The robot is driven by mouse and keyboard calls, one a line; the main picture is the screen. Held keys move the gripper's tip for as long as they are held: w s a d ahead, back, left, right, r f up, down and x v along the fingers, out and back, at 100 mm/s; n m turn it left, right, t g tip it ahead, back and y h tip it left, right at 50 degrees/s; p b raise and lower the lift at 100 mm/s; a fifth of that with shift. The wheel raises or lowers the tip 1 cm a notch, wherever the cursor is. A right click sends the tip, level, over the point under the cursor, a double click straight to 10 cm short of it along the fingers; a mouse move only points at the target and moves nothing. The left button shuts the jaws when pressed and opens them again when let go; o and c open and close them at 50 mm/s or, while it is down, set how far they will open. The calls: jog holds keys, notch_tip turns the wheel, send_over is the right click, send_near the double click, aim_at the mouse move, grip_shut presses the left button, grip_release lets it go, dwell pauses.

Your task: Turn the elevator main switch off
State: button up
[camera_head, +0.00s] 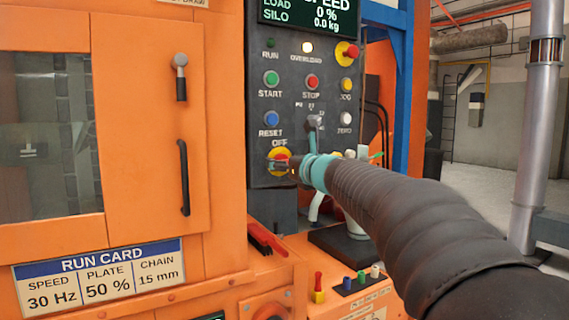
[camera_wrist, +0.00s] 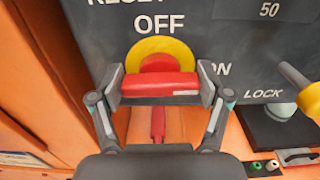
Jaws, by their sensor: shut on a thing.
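The main switch has a red bar handle (camera_wrist: 158,86) on a round yellow plate (camera_wrist: 160,50), low on the dark control panel (camera_head: 262,100). The plate also shows in the head view (camera_head: 277,154), partly covered by my gripper. In the wrist view the handle lies across, with a small pale mark near its right end. OFF is printed above the plate, ON to its right and LOCK lower right. My gripper (camera_wrist: 160,88) is shut on the handle, one finger at each end. In the head view the handle is mostly hidden by my gripper.
Above the switch are the blue RESET (camera_head: 270,118), green START (camera_head: 271,78) and red STOP (camera_head: 312,82) buttons, and a grey selector lever (camera_head: 315,122). An orange ledge below carries a red lever (camera_head: 266,238) and small coloured knobs. An orange cabinet door stands left.

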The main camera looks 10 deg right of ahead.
jog(key=shift+f, duration=0.1)
jog(key=n+b, duration=0.4)
jog(key=n, duration=0.1)
jog(key=shift+a+f, duration=0.1)
jog(key=n+b, duration=0.3)
jog(key=n, duration=0.1)
jog(key=shift+n, duration=0.3)
jog(key=n+b, duration=0.3)
jog(key=n, duration=0.1)
jog(key=shift+a+f+b, duration=0.1)
jog(key=shift+b, duration=0.2)
jog(key=shift+n+b, duration=1.15)
jog(key=shift+n, duration=0.85)
jog(key=shift+s, duration=0.1)
jog(key=o, duration=1.1)
